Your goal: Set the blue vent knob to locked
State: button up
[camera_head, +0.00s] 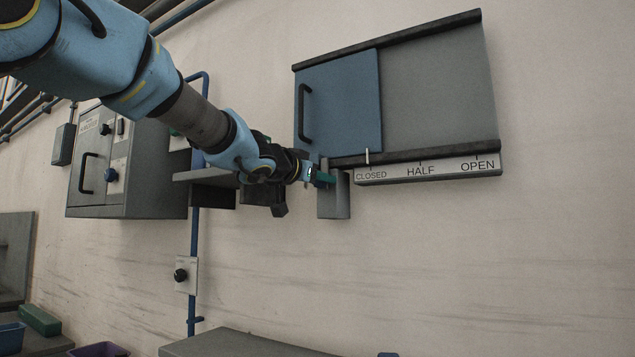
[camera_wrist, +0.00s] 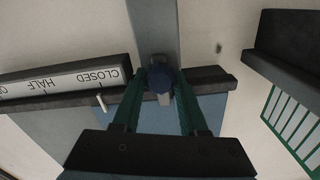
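My gripper (camera_wrist: 162,75) has one green finger on each side of the knob. I cannot tell whether both fingers touch it. In the head view my gripper (camera_head: 322,178) is at the same grey plate (camera_head: 335,202), below the left end of the sliding hatch, and the knob there is hidden. No locked mark is readable.
A blue sliding door (camera_head: 345,105) covers the hatch's left part; its pointer (camera_head: 367,156) stands at CLOSED on the label strip (camera_head: 425,170). The wall at right is clear.

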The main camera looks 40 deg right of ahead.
jog(key=o, duration=0.4)
jog(key=shift+a, duration=0.1)
jog(key=v, duration=1)
jog(key=shift+a+b, duration=0.3)
jog(key=shift+b, duration=0.1)
